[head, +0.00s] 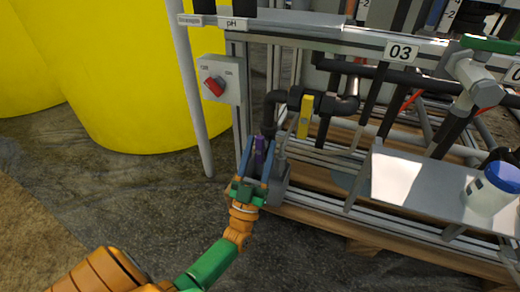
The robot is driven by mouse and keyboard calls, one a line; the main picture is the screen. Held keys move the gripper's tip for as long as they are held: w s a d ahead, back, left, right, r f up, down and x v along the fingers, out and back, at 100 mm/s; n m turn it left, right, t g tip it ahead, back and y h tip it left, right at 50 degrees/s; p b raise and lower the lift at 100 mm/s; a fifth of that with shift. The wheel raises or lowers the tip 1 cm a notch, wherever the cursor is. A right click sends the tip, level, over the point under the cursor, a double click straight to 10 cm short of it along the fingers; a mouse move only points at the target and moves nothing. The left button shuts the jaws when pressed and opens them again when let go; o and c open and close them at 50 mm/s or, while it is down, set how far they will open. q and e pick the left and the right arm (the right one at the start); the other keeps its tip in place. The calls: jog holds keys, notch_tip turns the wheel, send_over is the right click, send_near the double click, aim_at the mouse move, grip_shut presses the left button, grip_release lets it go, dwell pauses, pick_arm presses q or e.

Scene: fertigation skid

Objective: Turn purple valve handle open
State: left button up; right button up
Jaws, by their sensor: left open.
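The purple valve handle (260,150) shows in the head view as a narrow upright piece at the lower left of the skid, by dark grey pipework. My left gripper (256,150) is open, with its two blue fingers on either side of the purple handle. I cannot tell whether the fingers touch it. The valve body behind is mostly hidden by the gripper. My right gripper is not in view.
A yellow handle (305,115) stands just right of the purple one. A grey switch box with a red knob (213,86) is above left. A shelf (420,185) with a blue-lidded container (494,188) is at right. Yellow tanks (120,75) stand behind left.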

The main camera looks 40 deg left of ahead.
aim_at(259, 155)
pick_arm(q)
jog(key=v, duration=0.6)
jog(key=shift+s+d+f, duration=0.1)
jog(key=shift+s+f, duration=0.15)
jog(key=shift+f, duration=0.1)
jog(key=shift+s, duration=0.15)
jog(key=shift+f, duration=0.1)
